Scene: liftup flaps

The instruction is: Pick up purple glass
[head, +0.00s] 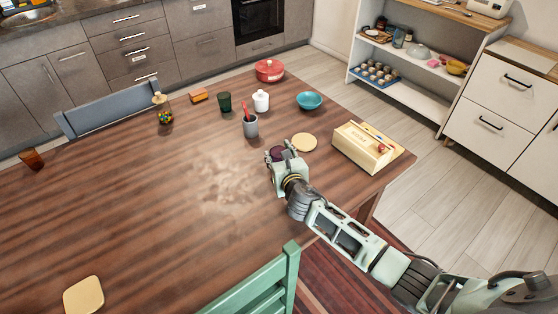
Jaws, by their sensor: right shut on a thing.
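The purple glass (276,154) is a small dark purple cup near the right part of the wooden table (180,210). My right gripper (283,157) is around it and shut on it, with the arm coming in from the lower right. The gripper hides much of the glass. I cannot tell whether its base touches the table. My left gripper is not in view.
A round beige coaster (304,142) and a cream bread box (362,148) are right of the gripper. A grey cup with red utensils (250,125), white jar (261,101), green cup (224,102) and teal bowl (309,100) stand behind. The table's left middle is clear.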

